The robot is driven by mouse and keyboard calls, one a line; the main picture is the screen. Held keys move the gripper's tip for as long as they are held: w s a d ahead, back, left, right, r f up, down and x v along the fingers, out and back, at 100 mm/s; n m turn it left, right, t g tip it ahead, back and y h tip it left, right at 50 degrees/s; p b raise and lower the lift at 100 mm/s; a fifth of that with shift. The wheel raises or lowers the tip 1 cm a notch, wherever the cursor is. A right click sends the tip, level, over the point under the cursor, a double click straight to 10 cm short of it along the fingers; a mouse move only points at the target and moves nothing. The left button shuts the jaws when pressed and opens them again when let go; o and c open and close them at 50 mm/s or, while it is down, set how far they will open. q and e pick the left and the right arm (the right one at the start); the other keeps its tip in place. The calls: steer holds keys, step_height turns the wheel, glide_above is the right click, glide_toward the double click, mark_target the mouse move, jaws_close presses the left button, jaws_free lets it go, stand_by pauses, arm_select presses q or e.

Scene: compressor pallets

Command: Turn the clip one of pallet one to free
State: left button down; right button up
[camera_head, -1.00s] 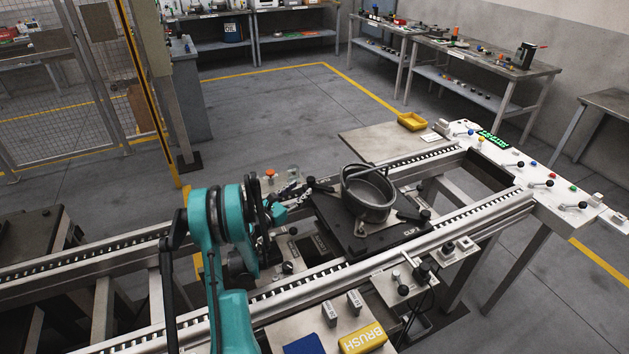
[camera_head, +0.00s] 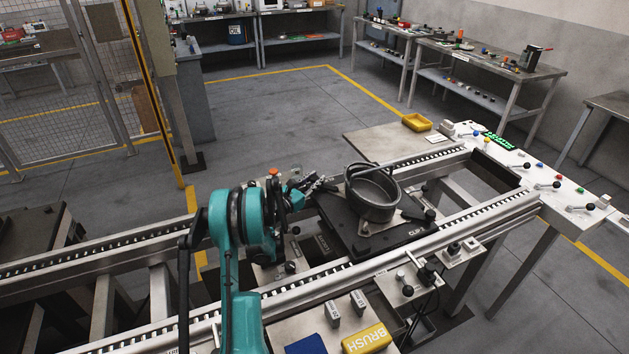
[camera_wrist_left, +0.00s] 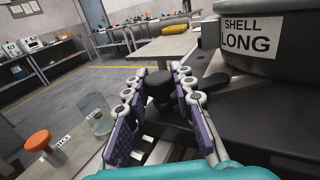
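A dark pallet (camera_head: 345,222) on the rail conveyor carries a round grey metal shell (camera_head: 374,200). The shell's label in the left wrist view reads SHELL LONG (camera_wrist_left: 246,33). One black clip (camera_head: 420,215) sits at the pallet's right corner, beside a CLIP label whose number I cannot read. Another black clip knob (camera_wrist_left: 160,88) stands at the pallet's left side. My left gripper (camera_head: 322,184) is at that left knob, its purple-padded fingers (camera_wrist_left: 159,82) apart on either side of it. I cannot tell whether they touch it. My right gripper is not in view.
An orange knob (camera_wrist_left: 37,141) and a clear cup (camera_wrist_left: 100,122) stand left of the gripper. A control panel (camera_head: 520,165) with levers is at the right end. A yellow bin (camera_head: 417,122) sits behind the pallet.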

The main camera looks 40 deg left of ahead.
arm_select(q)
steer(key=shift+a+m+h, duration=0.1)
steer(key=shift+m+h, duration=0.3)
steer(key=shift+h, duration=0.2)
steer(key=shift+m+h, duration=0.6)
steer(key=shift+h, duration=0.4)
steer(key=shift+m+g+h, duration=0.55)
steer(key=shift+m+h, duration=0.5)
steer(key=shift+h, duration=0.5)
steer(key=shift+m+g+h, duration=0.55)
steer(key=shift+m+h, duration=0.5)
steer(key=shift+h, duration=0.5)
steer(key=c, duration=1.2)
jaws_free()
steer(key=v, duration=1.2)
